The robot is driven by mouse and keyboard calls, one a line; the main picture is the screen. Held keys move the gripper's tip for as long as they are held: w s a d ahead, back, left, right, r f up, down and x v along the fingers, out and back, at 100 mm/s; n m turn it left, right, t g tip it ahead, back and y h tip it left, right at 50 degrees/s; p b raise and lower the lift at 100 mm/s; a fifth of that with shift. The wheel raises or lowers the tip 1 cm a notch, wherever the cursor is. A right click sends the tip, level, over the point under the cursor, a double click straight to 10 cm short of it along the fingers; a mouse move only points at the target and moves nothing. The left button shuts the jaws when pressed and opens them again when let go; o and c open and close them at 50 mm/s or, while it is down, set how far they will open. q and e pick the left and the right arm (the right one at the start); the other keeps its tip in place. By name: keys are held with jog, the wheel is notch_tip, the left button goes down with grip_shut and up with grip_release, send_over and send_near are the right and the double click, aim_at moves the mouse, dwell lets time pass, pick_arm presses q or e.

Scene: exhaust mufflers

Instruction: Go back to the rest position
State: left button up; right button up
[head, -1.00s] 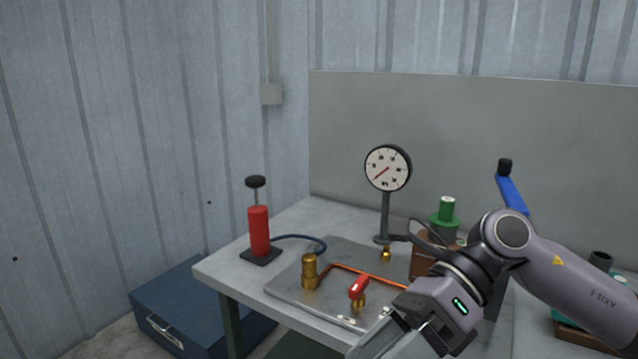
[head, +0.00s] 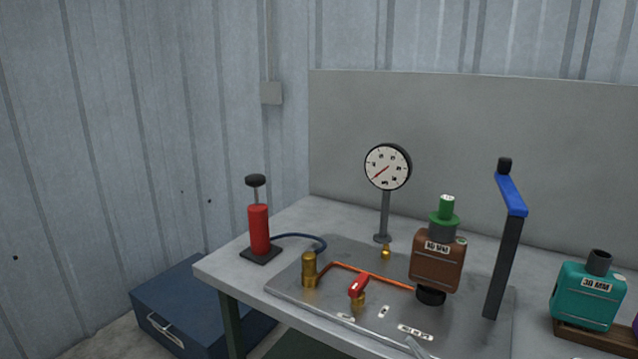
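Neither full gripper shows in the head view now. A small pale grey tip (head: 416,347) shows at the bottom edge, in front of the metal plate; I cannot tell whether it is part of my gripper. The brown muffler (head: 437,262), labelled 30 MM, stands upright on the plate with a green plug (head: 445,212) on top and a black collar (head: 431,295) below. Nothing of mine covers it.
The workbench (head: 228,265) holds a metal plate (head: 290,288), red hand pump (head: 259,230), dial gauge (head: 388,167), red-handled valve (head: 358,286) and blue-topped clamp post (head: 508,240). A teal muffler (head: 587,296) sits on a wooden base at right. A blue toolbox (head: 190,305) is on the floor.

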jog(key=s+d+f+m+g+h, duration=0.3)
jog(key=s+f, duration=0.4)
jog(key=f, duration=0.4)
jog(key=s+d+f+m+g+h, duration=0.4)
jog(key=s+d+f+m+h, duration=0.2)
jog(key=f, duration=0.6)
jog(key=shift+s+d+m, duration=0.3)
jog(key=shift+s+m, duration=0.6)
jog(key=shift+s, duration=0.2)
dwell(0.9)
